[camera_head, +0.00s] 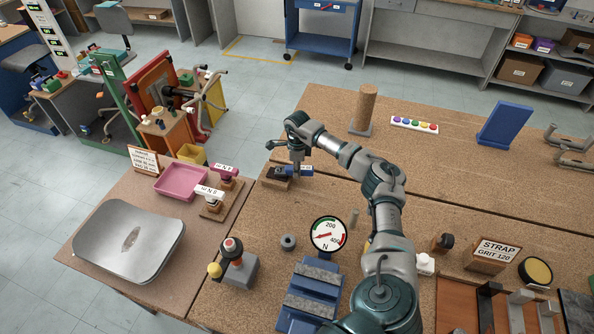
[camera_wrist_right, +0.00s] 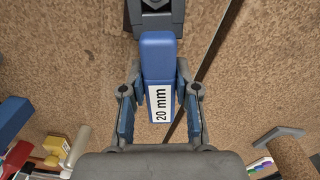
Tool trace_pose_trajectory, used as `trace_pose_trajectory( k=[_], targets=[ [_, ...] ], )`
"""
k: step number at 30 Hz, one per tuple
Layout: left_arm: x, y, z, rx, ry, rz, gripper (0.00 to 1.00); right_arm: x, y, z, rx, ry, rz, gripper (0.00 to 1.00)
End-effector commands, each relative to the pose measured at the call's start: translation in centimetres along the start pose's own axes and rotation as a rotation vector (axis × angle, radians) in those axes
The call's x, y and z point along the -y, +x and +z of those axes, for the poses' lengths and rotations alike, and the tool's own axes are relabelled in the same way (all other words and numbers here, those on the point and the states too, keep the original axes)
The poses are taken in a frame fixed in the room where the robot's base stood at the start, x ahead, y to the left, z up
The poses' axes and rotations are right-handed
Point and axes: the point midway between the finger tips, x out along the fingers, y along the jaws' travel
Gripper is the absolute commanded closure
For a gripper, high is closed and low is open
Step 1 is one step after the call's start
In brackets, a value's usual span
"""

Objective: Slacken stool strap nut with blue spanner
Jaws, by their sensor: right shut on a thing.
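The blue spanner (camera_head: 306,171) has a blue handle labelled "20 mm" and a dark grey head. In the right wrist view, its handle (camera_wrist_right: 157,60) lies between my finger pads, with the head at the top edge. My right gripper (camera_head: 296,170) is shut on this handle, low over the bench; it also fills the right wrist view (camera_wrist_right: 158,92). In the head view, the spanner's head end is by a small brown block (camera_head: 277,182). I cannot make out the stool strap nut. My left gripper is not in view.
A round gauge (camera_head: 328,234) and a blue vice-like fixture (camera_head: 300,326) stand near the front. A wooden post (camera_head: 366,105) stands behind. The bench between is mostly clear.

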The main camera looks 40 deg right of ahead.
Motion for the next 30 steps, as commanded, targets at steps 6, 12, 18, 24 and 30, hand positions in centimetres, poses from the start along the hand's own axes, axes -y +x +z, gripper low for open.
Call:
trace_pose_trajectory(
  k=[6,12,18,24,30],
  targets=[
    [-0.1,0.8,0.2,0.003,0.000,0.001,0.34,0.8,0.1,0.1,0.000,-0.115,0.000,1.00],
    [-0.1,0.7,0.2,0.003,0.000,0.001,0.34,0.9,0.0,0.0,-0.001,-0.132,0.000,1.00],
    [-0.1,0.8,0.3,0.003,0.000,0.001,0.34,1.0,0.1,0.1,-0.001,-0.144,0.000,1.00],
    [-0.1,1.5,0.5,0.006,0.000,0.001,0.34,1.8,0.2,0.2,-0.003,-0.251,0.001,1.00],
    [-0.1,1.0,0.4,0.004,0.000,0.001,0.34,1.7,-0.1,0.2,-0.003,-0.244,0.001,1.00]
  ],
)
